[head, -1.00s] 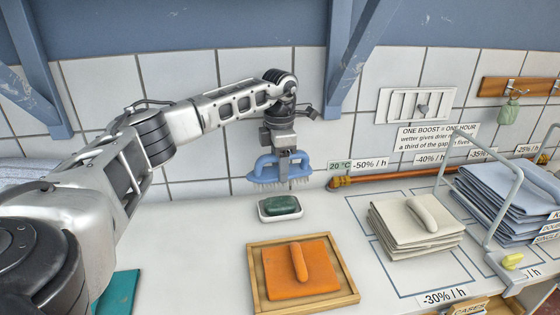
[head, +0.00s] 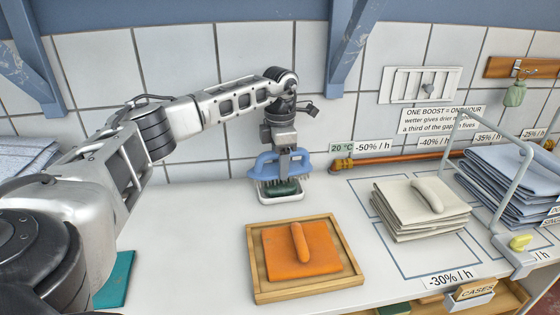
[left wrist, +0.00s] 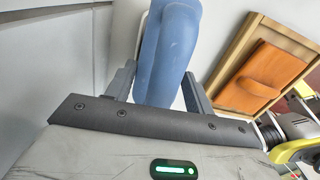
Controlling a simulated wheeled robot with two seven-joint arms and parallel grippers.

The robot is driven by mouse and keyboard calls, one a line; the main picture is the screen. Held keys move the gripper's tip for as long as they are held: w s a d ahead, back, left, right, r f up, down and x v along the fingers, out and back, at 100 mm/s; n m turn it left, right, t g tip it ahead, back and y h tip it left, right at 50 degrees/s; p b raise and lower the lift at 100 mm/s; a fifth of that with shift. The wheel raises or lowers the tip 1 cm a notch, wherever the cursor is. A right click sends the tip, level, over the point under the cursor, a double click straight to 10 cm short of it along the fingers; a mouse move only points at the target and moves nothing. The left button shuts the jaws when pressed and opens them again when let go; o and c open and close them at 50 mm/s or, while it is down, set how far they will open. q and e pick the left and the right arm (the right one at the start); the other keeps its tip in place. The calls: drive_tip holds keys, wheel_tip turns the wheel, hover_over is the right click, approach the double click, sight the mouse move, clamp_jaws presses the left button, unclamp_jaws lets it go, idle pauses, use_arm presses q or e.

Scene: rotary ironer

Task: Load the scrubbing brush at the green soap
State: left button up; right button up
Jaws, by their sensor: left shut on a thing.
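The scrubbing brush (head: 268,164) is blue with pale bristles pointing down. My left gripper (head: 286,160) is shut on its handle; the blue handle (left wrist: 168,55) also shows between the fingers in the left wrist view. The green soap (head: 283,188) lies in a white dish (head: 283,198) on the white counter. The brush is right over the soap, its bristles in front of or on the soap's top; I cannot tell how firmly they touch. The brush hides part of the soap.
A wooden tray (head: 257,285) with an orange folded cloth (head: 293,262) stands in front of the dish. A cream cloth stack (head: 420,215) and a blue stack (head: 505,180) lie to the right, near a metal rail frame (head: 502,195). A tiled wall (head: 260,60) stands close behind.

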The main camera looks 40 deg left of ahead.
use_arm(q)
drive_tip(key=shift+f, duration=0.5)
idle(1.0)
wheel_tip(320, 180, up, 5)
drive_tip(key=p, duration=0.4)
drive_tip(key=shift+f, duration=0.15)
drive_tip(key=shift+r, duration=1.15)
